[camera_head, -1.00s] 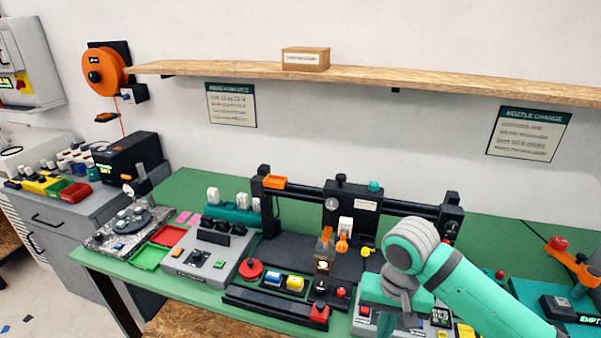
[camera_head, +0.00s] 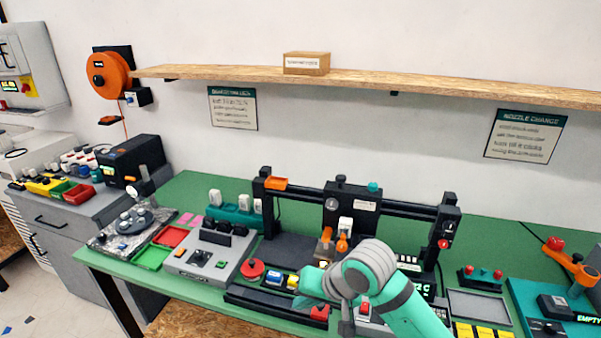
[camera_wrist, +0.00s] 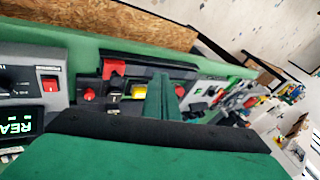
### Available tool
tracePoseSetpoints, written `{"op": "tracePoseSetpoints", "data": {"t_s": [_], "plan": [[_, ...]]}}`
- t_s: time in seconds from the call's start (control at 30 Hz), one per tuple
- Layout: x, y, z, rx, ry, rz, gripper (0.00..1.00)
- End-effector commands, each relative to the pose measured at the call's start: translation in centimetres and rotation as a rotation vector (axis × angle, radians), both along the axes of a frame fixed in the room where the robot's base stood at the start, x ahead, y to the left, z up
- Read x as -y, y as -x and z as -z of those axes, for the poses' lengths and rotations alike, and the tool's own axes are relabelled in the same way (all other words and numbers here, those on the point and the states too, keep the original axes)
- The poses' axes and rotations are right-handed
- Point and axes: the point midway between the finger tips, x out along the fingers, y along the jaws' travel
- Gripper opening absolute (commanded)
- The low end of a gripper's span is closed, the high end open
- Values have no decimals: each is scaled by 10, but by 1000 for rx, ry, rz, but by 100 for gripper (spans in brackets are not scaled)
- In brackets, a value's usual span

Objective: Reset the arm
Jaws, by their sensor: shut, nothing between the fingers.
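My gripper (camera_wrist: 160,98) shows in the wrist view as a narrow green shape in front of my dark and green wrist; it is shut and holds nothing. In the head view my teal and grey arm reaches in from the lower right, over the front of the black printer (camera_head: 340,205). My arm hides part of the printer's front and of the controls beside it. In the wrist view, the printer's front edge carries a red block (camera_wrist: 114,69), with a yellow block (camera_wrist: 139,91) and red knobs nearby.
A grey control box (camera_head: 208,255) and a red tray (camera_head: 171,236) stand left of the printer. Yellow pads (camera_head: 485,331) and a grey tray (camera_head: 478,305) lie to the right. A wooden shelf (camera_head: 420,83) with a small box (camera_head: 307,63) runs along the wall above.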

Motion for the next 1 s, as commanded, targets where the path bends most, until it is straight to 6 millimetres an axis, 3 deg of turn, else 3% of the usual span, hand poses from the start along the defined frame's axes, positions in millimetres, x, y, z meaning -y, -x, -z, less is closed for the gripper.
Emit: {"op": "tracePoseSetpoints", "data": {"t_s": [0.03, 0.2, 0.5, 0.73, 1.0], "plan": [[-21, -6, -3, 42, -60, -16, 0], [-75, -24, -22, 196, -237, -36, 0], [-139, -41, -54, 433, -507, 7, 0], [-159, -44, -63, 581, -658, 108, 0], [-158, -35, -46, 712, -745, 278, 0]]}}
